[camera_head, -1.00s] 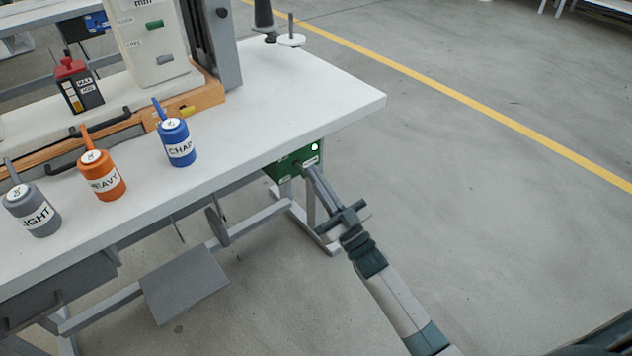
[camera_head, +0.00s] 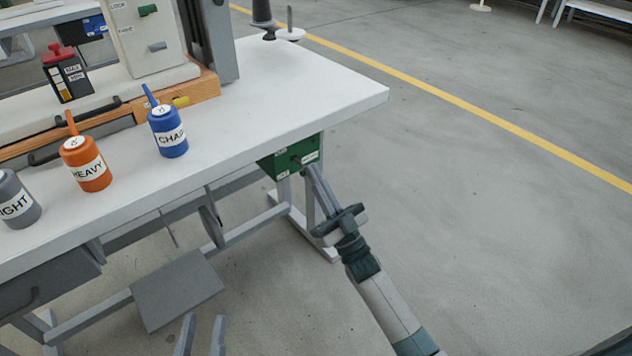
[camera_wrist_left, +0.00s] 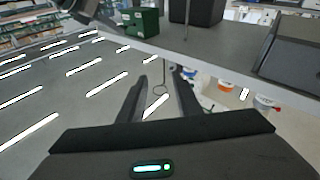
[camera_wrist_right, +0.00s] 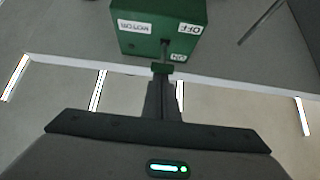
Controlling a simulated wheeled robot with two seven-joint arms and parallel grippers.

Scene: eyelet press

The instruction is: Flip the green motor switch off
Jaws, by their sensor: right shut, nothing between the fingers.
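The green motor switch box (camera_head: 283,164) hangs under the table's right corner. It shows upside down in the right wrist view (camera_wrist_right: 155,12), with MOTOR, OFF and ON labels. A small dark lever (camera_wrist_right: 165,46) stands out between the OFF and ON labels. No lit lamp shows on the box. My right gripper (camera_head: 307,170) is shut and empty, its tips just in front of the box near the ON label; I cannot tell whether they touch the lever. My left gripper (camera_head: 204,320) is open and empty, low in front of the table; the box also shows in its view (camera_wrist_left: 143,21).
The white table (camera_head: 300,85) overhangs the box. Blue (camera_head: 168,135), orange (camera_head: 87,168) and grey (camera_head: 18,205) bottles stand along its front edge. A grey pedal plate (camera_head: 177,293) and frame bars lie below. The floor to the right is clear.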

